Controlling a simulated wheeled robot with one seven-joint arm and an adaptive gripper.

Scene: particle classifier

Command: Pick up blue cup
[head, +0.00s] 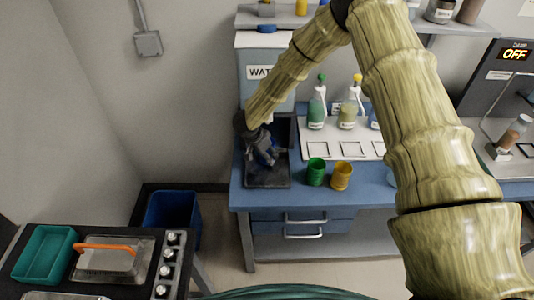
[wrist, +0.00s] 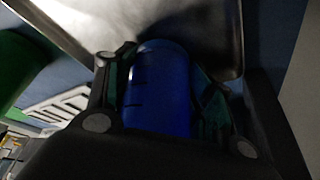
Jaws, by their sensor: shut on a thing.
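The blue cup (wrist: 160,90) lies between the fingers of my gripper (wrist: 165,120) in the wrist view, and the fingers are shut on it. In the head view my gripper (head: 266,155) is over the dark tray (head: 268,180) under the water dispenser (head: 262,85). Only a little blue shows there among the fingers. I cannot tell whether the cup touches the tray. A metal surface shows just beyond the cup in the wrist view.
A green cup (head: 316,171) and a yellow cup (head: 341,175) stand just right of the tray on the blue bench (head: 265,198). Bottles (head: 317,108) stand on a white rack behind them. A blue bin (head: 173,214) stands on the floor at left.

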